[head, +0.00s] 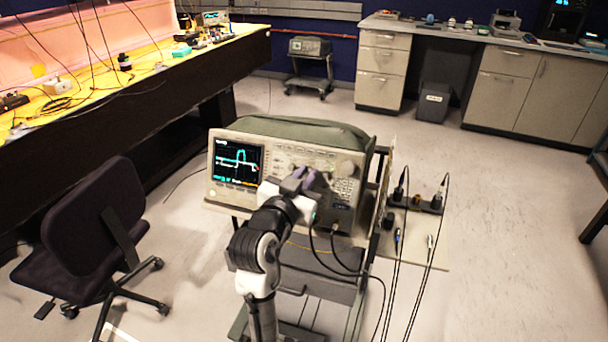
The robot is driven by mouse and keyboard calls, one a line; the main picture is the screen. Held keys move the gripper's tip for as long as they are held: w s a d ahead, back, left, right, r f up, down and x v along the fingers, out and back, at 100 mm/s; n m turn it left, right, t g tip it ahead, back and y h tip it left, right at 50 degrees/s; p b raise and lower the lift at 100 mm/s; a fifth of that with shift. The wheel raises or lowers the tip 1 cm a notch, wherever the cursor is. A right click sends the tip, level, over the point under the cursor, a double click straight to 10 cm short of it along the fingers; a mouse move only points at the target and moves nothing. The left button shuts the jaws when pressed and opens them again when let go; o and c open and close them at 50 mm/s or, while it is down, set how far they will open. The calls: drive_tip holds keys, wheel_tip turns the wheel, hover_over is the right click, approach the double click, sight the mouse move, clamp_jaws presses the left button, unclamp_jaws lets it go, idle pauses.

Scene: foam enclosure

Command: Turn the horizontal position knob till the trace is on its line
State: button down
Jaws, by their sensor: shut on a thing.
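The oscilloscope (280,155) stands on a cart, its front panel facing me. Its lit screen (237,160) shows a pale stepped trace (241,156) with a raised pulse near the middle. The screen is too small here to tell whether the trace lies on its line. My gripper (306,177) reaches up from below to the panel, right of the screen. Its purplish fingers are shut on a small knob there. The fingers and wrist hide that knob, so its marking and angle do not show. A larger round knob (347,169) is visible to the right.
Black cables (340,262) hang from the panel's lower right. A side shelf with a power strip (416,203) and more leads is right of the cart. An office chair (85,230) stands at left near a long bench.

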drive_tip(key=shift+n+y, duration=0.3)
drive_tip(key=shift+n, duration=0.4)
drive_tip(key=c, duration=1.5)
unclamp_jaws()
drive_tip(key=shift+o, duration=0.2)
